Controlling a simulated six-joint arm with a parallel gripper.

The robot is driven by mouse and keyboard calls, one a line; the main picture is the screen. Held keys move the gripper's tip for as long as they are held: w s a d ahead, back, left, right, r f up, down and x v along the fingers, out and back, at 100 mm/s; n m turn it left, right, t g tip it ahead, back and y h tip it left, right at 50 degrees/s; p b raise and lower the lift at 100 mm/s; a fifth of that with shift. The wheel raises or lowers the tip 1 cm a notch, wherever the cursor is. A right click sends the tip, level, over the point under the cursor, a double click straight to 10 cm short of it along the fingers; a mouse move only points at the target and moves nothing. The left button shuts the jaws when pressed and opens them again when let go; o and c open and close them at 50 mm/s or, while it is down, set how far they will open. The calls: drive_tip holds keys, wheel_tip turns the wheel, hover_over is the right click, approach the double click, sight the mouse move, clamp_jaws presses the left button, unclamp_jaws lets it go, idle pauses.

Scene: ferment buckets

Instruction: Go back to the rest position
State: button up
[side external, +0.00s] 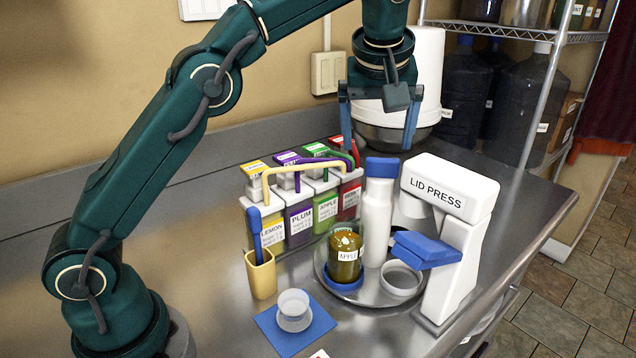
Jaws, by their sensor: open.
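My gripper (379,142) is open and empty, with its two blue-grey fingers pointing down. It hangs above and behind the round metal tray (330,270), near the red-labelled container. A green-brown jar labelled APPLE (346,258) stands on the tray on a blue base. A white bottle with a blue cap (378,215) stands beside it on the tray. My fingers are apart from these things as far as this view shows.
Labelled containers, LEMON (273,232), PLUM (299,222) and others, stand left of the tray. A white LID PRESS (450,230) stands right. A yellow cup (262,276) and a blue mat (275,334) are in front.

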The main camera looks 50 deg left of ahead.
drive_tip(key=s+a+r+m+t+h, duration=0.1)
drive_tip(key=s+r, duration=0.2)
drive_tip(key=s, duration=0.4)
drive_tip(key=s+a+r+m, duration=0.2)
drive_tip(key=s, duration=0.4)
drive_tip(key=s+d+f+m+h, duration=0.2)
drive_tip(key=s+f+m, duration=0.4)
drive_tip(key=s+f, duration=0.4)
wheel_tip(320, 180, down, 2)
drive_tip(key=shift+d+f+t, duration=0.25)
drive_tip(key=shift+d+t, duration=0.05)
drive_tip(key=shift+d, duration=0.05)
